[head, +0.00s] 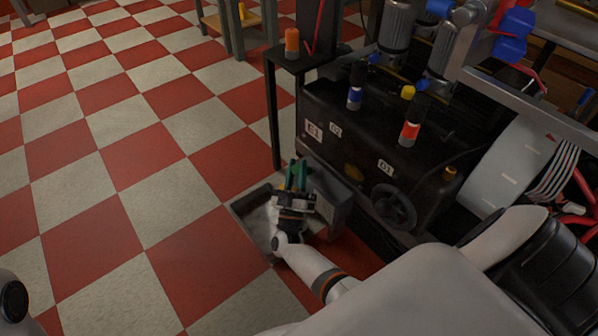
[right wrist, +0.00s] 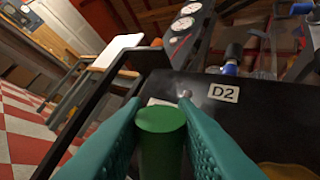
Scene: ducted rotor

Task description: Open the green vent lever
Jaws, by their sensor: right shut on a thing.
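The green vent lever shows in the right wrist view as a green cylindrical grip (right wrist: 162,140), in front of the black machine. My right gripper (right wrist: 160,108) has its two teal fingers on either side of this grip, closed on it. In the head view my right gripper (head: 296,172) is low beside the near left end of the black machine body (head: 350,140). There the lever is largely hidden by my gripper, and the rest of its mount is hidden in both views. My left gripper is out of view.
A dark open tray (head: 250,200) lies on the floor under my right gripper. A black handwheel (head: 394,206) is on the machine to the right. The checkered floor at left is clear.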

